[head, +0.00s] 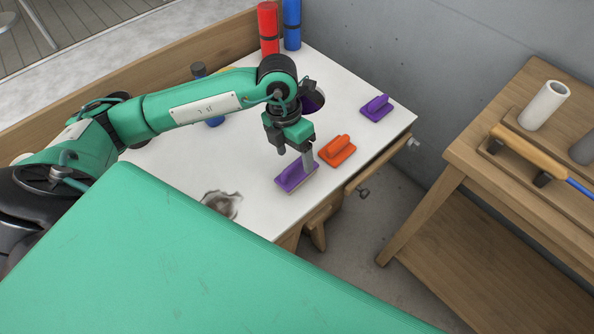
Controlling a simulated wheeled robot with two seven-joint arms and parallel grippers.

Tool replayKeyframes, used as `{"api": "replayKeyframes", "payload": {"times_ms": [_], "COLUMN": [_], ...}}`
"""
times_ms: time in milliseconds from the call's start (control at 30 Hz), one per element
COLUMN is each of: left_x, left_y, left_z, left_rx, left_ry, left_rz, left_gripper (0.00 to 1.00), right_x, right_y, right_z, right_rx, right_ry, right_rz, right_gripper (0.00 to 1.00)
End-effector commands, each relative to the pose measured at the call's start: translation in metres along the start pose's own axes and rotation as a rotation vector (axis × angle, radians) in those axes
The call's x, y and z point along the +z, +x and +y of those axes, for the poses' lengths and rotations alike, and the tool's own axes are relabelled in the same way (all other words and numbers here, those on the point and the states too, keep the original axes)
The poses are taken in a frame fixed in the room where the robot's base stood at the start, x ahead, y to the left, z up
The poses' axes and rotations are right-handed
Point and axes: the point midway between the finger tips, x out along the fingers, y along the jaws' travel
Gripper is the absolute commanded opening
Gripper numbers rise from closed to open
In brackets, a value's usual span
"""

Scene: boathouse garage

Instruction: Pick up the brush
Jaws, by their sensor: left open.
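A purple brush (292,178) with a raised handle lies on the white tabletop near its front right edge. My left gripper (295,157) points down right over this brush, open, with one finger in front of part of its handle. I cannot tell whether the fingers touch it. An orange brush-like block (337,151) of similar shape lies just to the right, and another purple one (377,108) lies farther back near the right corner. My right gripper is not in view.
Red (268,28) and blue (292,24) cylinders stand at the table's back corner. A crumpled grey-brown patch (222,204) is on the white table (185,165). A wooden bench (470,150) with a white cylinder (544,105) and a wooden-handled tool (530,152) stands right, across a gap.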

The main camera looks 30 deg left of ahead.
Motion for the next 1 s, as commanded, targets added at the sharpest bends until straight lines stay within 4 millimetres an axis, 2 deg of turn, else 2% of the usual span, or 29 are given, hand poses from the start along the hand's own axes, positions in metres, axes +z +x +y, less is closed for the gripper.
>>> {"api": "replayKeyframes", "payload": {"times_ms": [133, 267, 400, 700, 933, 967, 1000], "left_x": [0.0, 0.001, 0.002, 0.002, 0.002, 0.002, 0.002], "left_y": [0.011, 0.031, 0.049, 0.054, 0.054, 0.054, 0.053], "left_z": [0.002, 0.006, 0.006, 0.007, 0.007, 0.007, 0.007], "left_rx": [0.0, -0.001, -0.002, 0.001, 0.0, 0.0, 0.0], "left_ry": [-0.002, -0.002, -0.001, 0.0, 0.0, 0.0, 0.0], "left_rz": [0.002, 0.003, 0.001, 0.0, 0.0, -0.001, -0.001], "left_gripper": [0.71, 0.71, 0.71, 0.71, 0.25, 0.21, 0.21], "right_x": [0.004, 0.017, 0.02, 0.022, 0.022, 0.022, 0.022], "right_y": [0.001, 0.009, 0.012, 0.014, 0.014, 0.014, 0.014], "right_z": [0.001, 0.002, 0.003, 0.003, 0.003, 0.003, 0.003], "right_rx": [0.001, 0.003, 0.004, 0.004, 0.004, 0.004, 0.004], "right_ry": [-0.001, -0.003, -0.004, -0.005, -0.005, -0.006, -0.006], "right_rz": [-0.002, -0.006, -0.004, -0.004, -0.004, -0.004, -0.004], "right_gripper": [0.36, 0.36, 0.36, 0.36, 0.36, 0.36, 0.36]}}
